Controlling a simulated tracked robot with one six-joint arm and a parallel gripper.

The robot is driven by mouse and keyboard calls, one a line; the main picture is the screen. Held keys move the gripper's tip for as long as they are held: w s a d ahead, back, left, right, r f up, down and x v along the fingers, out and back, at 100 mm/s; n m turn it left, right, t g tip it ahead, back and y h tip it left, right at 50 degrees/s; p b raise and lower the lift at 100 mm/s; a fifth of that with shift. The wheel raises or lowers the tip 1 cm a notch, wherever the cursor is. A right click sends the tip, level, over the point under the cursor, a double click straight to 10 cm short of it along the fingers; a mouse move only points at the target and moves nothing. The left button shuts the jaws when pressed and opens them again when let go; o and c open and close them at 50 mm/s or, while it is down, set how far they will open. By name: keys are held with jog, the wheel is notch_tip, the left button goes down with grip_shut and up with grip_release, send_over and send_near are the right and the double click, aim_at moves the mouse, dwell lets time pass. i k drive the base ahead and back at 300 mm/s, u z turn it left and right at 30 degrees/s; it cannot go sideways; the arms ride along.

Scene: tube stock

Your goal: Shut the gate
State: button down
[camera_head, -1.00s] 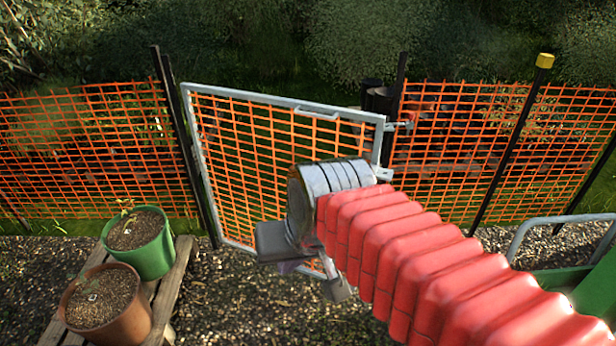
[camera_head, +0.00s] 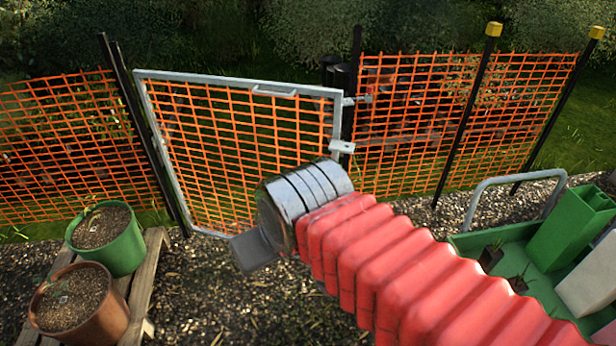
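The gate (camera_head: 230,135) is a grey metal frame filled with orange mesh. Its left side stands against a dark post, and a small handle sits on its top rail. Its top right corner appears nearer to me than the fence line, so it looks ajar. A metal latch piece (camera_head: 341,147) is on its right edge, and metal fittings (camera_head: 357,99) are by the dark right post. My gripper (camera_head: 253,250) is in front of the gate's lower part. One grey finger shows; the other is hidden, so its opening and any contact with the gate are unclear.
A green pot (camera_head: 120,248) and a brown pot (camera_head: 95,318) stand on a wooden pallet (camera_head: 148,285) at left. A green cart (camera_head: 470,240) with a grey rail is at right. Orange mesh fence (camera_head: 420,120) runs on both sides. Gravel (camera_head: 200,290) between is open.

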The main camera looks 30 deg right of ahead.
aim_at(337, 146)
jog(key=z, duration=0.25)
jog(key=k, duration=0.7)
jog(key=z, duration=0.65)
jog(key=k, duration=0.6)
jog(key=z, duration=0.3)
jog(key=i, duration=1.6)
jog(key=u, duration=0.6)
jog(key=i, duration=0.6)
jog(key=u, duration=0.65)
jog(key=i, duration=0.45)
jog(key=u, duration=0.2)
